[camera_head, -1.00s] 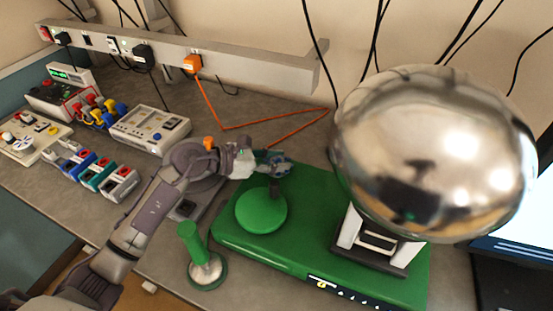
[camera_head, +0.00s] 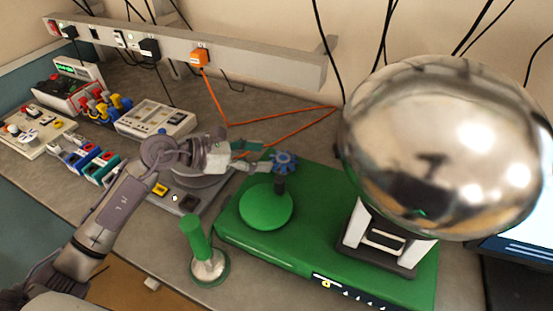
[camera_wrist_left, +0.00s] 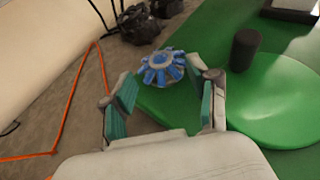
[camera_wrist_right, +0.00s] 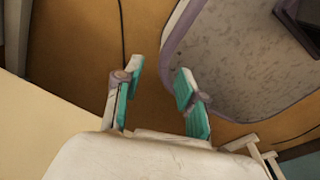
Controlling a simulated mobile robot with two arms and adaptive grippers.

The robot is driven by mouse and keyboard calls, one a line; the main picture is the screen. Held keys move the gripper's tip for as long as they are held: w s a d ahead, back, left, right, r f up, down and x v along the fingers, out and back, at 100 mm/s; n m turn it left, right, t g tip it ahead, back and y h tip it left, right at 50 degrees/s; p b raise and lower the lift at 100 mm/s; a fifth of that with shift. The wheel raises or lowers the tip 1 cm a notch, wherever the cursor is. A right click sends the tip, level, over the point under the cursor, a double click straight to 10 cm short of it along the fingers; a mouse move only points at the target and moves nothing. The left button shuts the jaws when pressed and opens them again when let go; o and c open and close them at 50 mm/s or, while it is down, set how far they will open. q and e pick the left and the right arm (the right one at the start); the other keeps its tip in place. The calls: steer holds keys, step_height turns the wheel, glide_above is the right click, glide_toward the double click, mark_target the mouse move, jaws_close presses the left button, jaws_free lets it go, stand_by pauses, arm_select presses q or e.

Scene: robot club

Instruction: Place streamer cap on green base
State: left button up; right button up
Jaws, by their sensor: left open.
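The blue, gear-shaped cap (camera_head: 285,161) sits at the back left part of the green base (camera_head: 318,190), just behind a short dark post. In the left wrist view the cap (camera_wrist_left: 162,68) is apart from the post (camera_wrist_left: 244,48) and lies just beyond my fingertips. A round green disc (camera_head: 265,207) is on the base beside the post. My left gripper (camera_head: 258,156) is open and empty, left of the cap; in its wrist view the fingers (camera_wrist_left: 166,90) are spread. My right gripper (camera_wrist_right: 158,82) is open and empty, away from these things.
A large mirror ball (camera_head: 445,145) on a stand fills the right side of the base. A green upright handle (camera_head: 196,240) stands in front. Control boxes (camera_head: 155,122) crowd the left. An orange cable (camera_head: 280,115) runs behind.

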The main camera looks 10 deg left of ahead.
arm_select(q)
steer(key=b+v, duration=0.1)
steer(key=v, duration=0.4)
steer(key=shift+s+a+r, duration=0.1)
steer(key=shift+s+a, duration=0.05)
steer(key=shift+a, duration=0.05)
steer(key=shift+r, duration=0.1)
